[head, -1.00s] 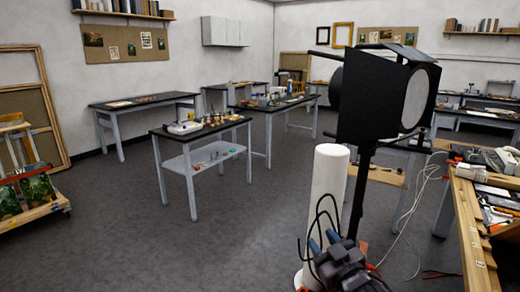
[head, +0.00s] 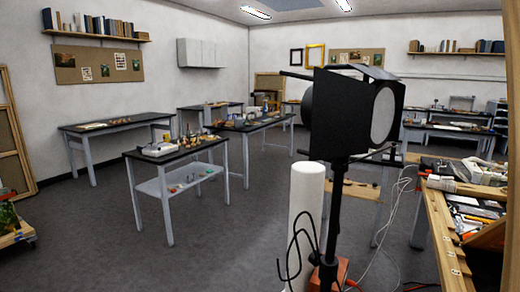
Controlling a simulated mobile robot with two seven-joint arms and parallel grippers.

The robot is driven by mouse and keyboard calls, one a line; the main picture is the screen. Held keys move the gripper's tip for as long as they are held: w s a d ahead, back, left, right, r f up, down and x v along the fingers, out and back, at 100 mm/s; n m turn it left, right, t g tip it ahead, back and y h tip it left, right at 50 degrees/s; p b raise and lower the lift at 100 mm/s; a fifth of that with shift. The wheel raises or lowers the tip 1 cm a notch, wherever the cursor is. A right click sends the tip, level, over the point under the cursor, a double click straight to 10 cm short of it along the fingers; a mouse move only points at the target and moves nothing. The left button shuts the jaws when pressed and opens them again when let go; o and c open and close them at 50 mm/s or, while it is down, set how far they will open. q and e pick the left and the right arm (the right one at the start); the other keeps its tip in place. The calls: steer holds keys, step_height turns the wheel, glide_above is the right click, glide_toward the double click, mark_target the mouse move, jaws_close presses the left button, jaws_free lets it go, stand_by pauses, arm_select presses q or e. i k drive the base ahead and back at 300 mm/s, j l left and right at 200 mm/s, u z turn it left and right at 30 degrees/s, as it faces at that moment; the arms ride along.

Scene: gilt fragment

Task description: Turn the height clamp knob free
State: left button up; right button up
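A black studio lamp (head: 335,110) with a round pale lens (head: 382,114) stands on a thin black upright pole (head: 334,215) right of centre. A thin dark bar (head: 366,154) crosses just under the lamp head. I cannot make out the height clamp knob; no knob shows clearly on the visible pole. The pole's lower end runs down by a red-orange block (head: 340,272) at the bottom edge. Neither of my grippers is in view.
A white upright cylinder (head: 305,215) stands just left of the pole, with a looped black cable (head: 293,245) before it. A cluttered wooden bench (head: 448,240) is at the right. A black-topped cart (head: 130,154) stands left. Grey floor is open at front left.

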mark_target(312, 260)
steer(key=i+j, duration=0.15)
steer(key=j, duration=0.15)
steer(key=i+j, duration=0.15)
steer(key=j, duration=0.2)
steer(key=i+j, duration=0.15)
steer(key=j, duration=0.15)
steer(key=i+j, duration=0.15)
steer(key=j, duration=0.2)
steer(key=i+j+z, duration=0.1)
steer(key=z, duration=0.35)
steer(key=j+z, duration=0.25)
steer(key=z, duration=0.95)
steer(key=i+j+z, duration=0.2)
steer(key=j, duration=0.25)
steer(key=i+j+z, duration=0.25)
steer(key=j, duration=0.2)
steer(key=j+z, duration=0.2)
steer(key=j, duration=0.25)
steer(key=j+z, duration=0.2)
steer(key=j, duration=0.3)
steer(key=i, duration=0.05)
